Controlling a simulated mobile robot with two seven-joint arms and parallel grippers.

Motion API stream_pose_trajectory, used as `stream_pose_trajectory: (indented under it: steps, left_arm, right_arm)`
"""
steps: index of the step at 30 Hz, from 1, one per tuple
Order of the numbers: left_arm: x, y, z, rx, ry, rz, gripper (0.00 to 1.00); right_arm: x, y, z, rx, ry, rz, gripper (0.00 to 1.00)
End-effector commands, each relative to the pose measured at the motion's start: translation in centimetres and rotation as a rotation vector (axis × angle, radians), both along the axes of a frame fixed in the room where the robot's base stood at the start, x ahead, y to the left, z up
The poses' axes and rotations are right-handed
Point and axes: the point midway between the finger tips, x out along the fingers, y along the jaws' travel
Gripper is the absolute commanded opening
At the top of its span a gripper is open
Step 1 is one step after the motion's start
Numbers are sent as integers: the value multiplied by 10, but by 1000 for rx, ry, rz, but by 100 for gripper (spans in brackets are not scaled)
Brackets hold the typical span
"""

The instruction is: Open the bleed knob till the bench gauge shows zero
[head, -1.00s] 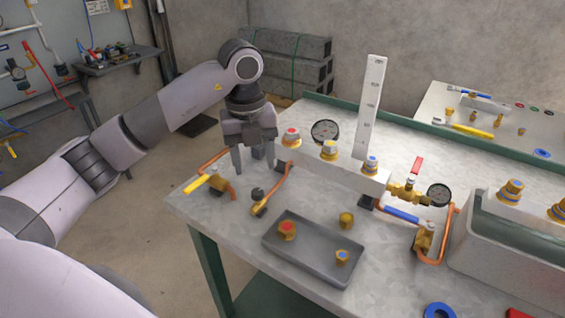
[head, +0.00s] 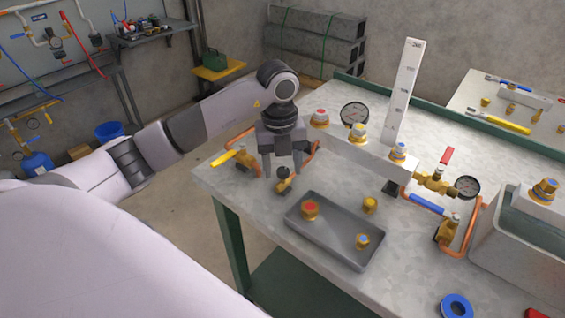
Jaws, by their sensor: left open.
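A round gauge (head: 354,114) stands behind the white manifold block (head: 377,155). Another gauge (head: 467,187) is at the block's right end. Neither needle can be read. My right gripper is out of view.
A yellow-handled valve (head: 222,159) is just left of my left gripper. A grey tray (head: 335,240) with brass fittings lies in front, with a loose brass fitting (head: 369,205) beside it. A tall white scale (head: 404,92) rises behind the block. A grey tank (head: 520,240) stands at right.

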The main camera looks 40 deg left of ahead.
Motion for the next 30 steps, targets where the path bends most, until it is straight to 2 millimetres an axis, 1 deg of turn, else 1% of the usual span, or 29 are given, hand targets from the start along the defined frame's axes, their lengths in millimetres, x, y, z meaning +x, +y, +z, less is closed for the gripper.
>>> stream_pose_trajectory:
  steps: [1, 2, 3, 6, 14, 19, 23, 30]
  left_arm:
    - [0, 0, 0, 0, 0, 0, 53]
    - [0, 0, 0, 0, 0, 0, 44]
    - [0, 0, 0, 0, 0, 0, 30]
    - [0, 0, 0, 0, 0, 0, 0]
    - [0, 0, 0, 0, 0, -14, 0]
    - [0, 1, 1, 0, 0, -70, 0]
    - [1, 1, 0, 0, 0, -152, 0]
    - [1, 1, 0, 1, -2, -362, 0]
  right_arm:
    - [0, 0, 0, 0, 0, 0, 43]
    - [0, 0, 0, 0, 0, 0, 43]
    - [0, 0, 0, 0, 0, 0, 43]
    - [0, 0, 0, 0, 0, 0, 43]
    - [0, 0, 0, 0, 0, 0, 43]
    - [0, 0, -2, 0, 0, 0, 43]
    - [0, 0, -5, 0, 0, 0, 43]
    - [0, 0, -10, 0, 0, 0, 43]
